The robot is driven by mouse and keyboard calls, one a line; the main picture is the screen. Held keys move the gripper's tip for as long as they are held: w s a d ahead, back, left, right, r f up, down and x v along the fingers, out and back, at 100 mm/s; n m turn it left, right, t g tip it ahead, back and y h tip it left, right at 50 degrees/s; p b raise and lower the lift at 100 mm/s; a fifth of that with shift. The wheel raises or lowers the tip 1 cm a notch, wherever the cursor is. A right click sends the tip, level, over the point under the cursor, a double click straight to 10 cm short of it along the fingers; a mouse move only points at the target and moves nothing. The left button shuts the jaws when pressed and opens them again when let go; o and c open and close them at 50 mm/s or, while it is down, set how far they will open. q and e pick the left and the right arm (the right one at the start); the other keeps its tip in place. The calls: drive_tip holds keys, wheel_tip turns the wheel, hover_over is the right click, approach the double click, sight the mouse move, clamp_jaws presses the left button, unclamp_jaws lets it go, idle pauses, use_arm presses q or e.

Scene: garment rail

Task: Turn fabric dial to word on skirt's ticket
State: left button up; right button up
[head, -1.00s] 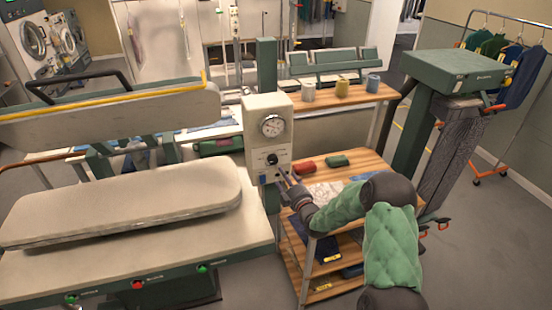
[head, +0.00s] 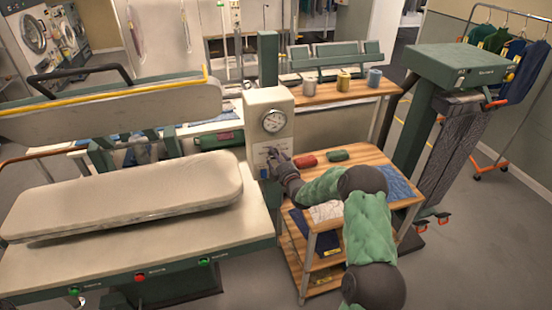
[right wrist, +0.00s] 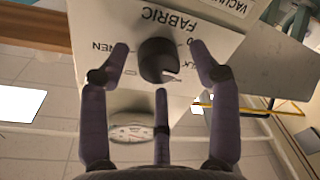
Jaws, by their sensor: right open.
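The black fabric dial (right wrist: 158,60) sits on a white panel under the word FABRIC, upside down in the right wrist view. Its pale pointer mark points to the lower right in that view, on the side of the partly hidden word ending in "LK". Letters "NEN" show on the other side. My right gripper (right wrist: 161,62) is open, its fingers around the dial with gaps visible. In the head view my right gripper (head: 274,160) covers the dial on the control box (head: 268,103). A grey pleated garment, perhaps the skirt (head: 450,150), hangs at right; no ticket is legible.
A round gauge (head: 273,121) is above the dial. A padded press board (head: 120,195) stands left. A green-topped stand (head: 458,62) is at right.

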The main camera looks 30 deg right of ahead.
drive_tip(key=c, duration=1.2)
drive_tip(key=shift+o, duration=0.2)
drive_tip(key=shift+b, duration=0.35)
drive_tip(key=m+b, duration=0.3)
drive_tip(key=b, duration=0.1)
drive_tip(key=m+b, duration=0.4)
drive_tip(key=b, duration=0.1)
drive_tip(key=m+t+h+b, duration=0.1)
drive_tip(key=m+b, duration=0.3)
drive_tip(key=shift+d+r+b, duration=0.1)
drive_tip(key=shift+r+b, duration=0.15)
drive_tip(key=shift+b, duration=0.05)
drive_tip(key=shift+r, duration=0.1)
drive_tip(key=o, duration=1.2)
drive_tip(key=shift+c, duration=0.2)
drive_tip(key=shift+f, duration=0.3)
